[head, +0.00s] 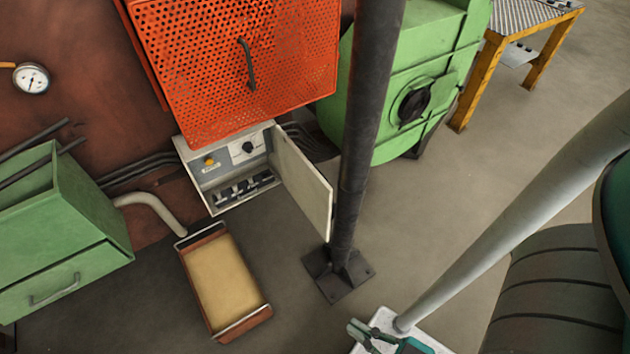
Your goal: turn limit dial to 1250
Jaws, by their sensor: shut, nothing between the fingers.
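A light grey control box (190,179) stands under the orange perforated guard, left of the dark post. Its door (303,183) hangs open to the right. On its panel, a small dark knob (248,147), apparently the limit dial, sits at the upper right; its scale and pointer are too small to read. A yellow button (209,161) is to its left, and a row of dark switches (243,188) lies below. My gripper (357,331) is at the bottom edge, small and partly cut off, apart from the box. It appears shut and empty.
The dark post (367,120) stands on a floor plate between the box door and open floor. An orange guard (240,65) overhangs the box. A tray (222,275) lies in front. Green cabinets (62,240) stand left; a green machine (400,75) stands behind the post.

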